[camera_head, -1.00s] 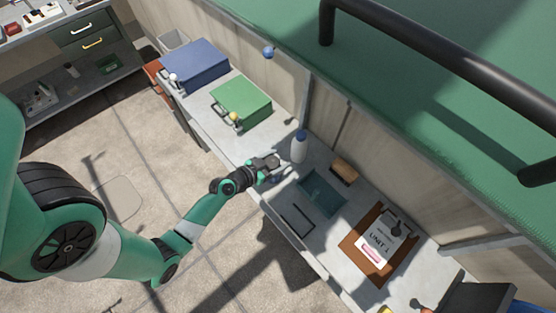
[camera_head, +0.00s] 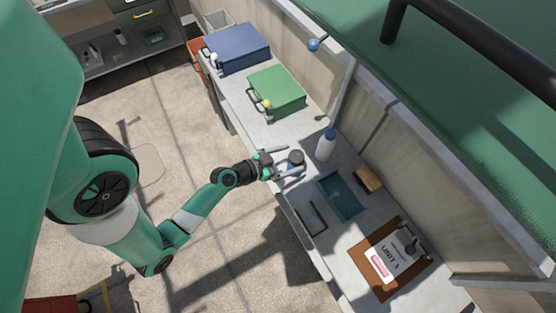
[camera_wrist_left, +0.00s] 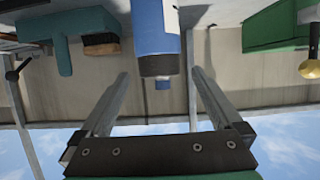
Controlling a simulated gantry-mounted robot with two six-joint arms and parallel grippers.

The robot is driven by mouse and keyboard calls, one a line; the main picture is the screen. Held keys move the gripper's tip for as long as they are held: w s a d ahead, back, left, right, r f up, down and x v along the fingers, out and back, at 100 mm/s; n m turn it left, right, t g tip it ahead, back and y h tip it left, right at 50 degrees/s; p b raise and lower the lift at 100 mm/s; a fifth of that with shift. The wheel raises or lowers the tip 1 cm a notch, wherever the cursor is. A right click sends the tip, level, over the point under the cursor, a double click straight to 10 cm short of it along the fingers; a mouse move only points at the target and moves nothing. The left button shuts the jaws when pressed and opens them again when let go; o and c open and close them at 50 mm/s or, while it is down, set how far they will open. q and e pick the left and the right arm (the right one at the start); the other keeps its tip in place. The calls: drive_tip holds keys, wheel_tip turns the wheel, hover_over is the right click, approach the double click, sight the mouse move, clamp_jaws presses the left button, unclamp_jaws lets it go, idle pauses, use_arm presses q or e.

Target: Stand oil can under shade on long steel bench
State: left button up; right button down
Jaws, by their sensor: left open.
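In the left wrist view the can is centred between and beyond the finger tips (camera_wrist_left: 158,78); contact cannot be told. Whether the can's spot is shaded is hard to tell. My right gripper is out of view.
Green (camera_head: 277,91) and blue (camera_head: 238,48) cases stand to the left.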

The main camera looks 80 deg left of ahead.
use_arm(q)
drive_tip(key=v, duration=0.5)
drive_tip(key=shift+s+d+r+b, duration=0.1)
drive_tip(key=shift+s+r+b, duration=0.1)
drive_tip(key=shift+s+b, duration=0.15)
